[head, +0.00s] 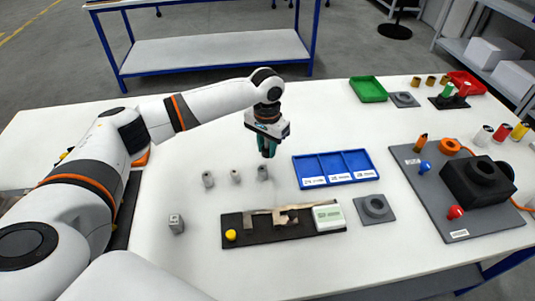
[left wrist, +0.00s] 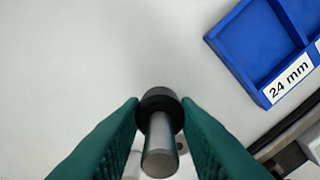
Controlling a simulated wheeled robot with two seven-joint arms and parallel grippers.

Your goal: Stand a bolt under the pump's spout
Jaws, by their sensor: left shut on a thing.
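My left gripper (head: 267,152) is shut on a bolt (left wrist: 159,130); in the left wrist view the bolt shows a dark round end and a silvery shaft between the green fingers. In the head view the fingers hide most of it. A small grey cylinder (head: 262,173) stands right below the gripper; I cannot tell if they touch. Two similar grey cylinders (head: 236,177) (head: 208,180) stand to its left. A grey board (head: 407,158) at the right bears a black block (head: 470,190) with a round top; I cannot tell a pump's spout for certain. My right gripper is not in view.
A blue three-compartment tray (head: 312,182) lies right of the gripper. A dark board (head: 285,235) with a white-green box (head: 328,217) and a grey ring plate (head: 374,208) lie in front. A green tray (head: 368,89) is farther back. The table's middle left is mostly clear.

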